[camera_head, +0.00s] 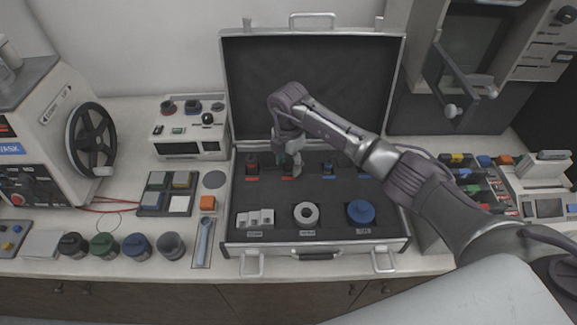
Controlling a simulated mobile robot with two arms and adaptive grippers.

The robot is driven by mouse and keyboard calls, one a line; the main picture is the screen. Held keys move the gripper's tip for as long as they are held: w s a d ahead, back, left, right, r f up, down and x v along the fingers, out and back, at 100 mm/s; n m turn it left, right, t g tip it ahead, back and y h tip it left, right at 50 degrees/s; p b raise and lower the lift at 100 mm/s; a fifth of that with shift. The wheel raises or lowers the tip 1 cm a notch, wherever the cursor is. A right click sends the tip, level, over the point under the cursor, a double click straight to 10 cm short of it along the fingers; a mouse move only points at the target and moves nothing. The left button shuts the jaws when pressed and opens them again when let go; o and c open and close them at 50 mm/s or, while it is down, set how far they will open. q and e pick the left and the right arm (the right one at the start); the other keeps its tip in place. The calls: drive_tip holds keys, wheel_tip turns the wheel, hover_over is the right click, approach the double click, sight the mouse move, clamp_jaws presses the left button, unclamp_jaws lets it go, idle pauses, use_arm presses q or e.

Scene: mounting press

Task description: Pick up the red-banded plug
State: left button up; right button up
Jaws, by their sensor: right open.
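The open case (229,232) stands on the counter with a dark foam insert. Small dark plugs stand in a row along the back of the insert. The leftmost plug (251,160) shows red at its lower part. My right gripper (291,170) is open and points down over this row, just right of that plug. A bit of red shows beneath its fingertips, but the fingers hide most of what is there. I cannot tell which plug carries the red band, or whether the fingers touch one. A further plug (328,167) stands right of the gripper. My left gripper is out of view.
The case front holds grey blocks (255,218), a white ring (306,213) and a blue knob-like part (360,211). The raised lid (250,80) stands behind my arm. A handwheel machine (40,130) is left; bins (480,180) are right.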

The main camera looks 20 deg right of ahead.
drive_tip(key=shift+c, duration=0.3)
clamp_jaws()
drive_tip(key=shift+r, duration=0.1)
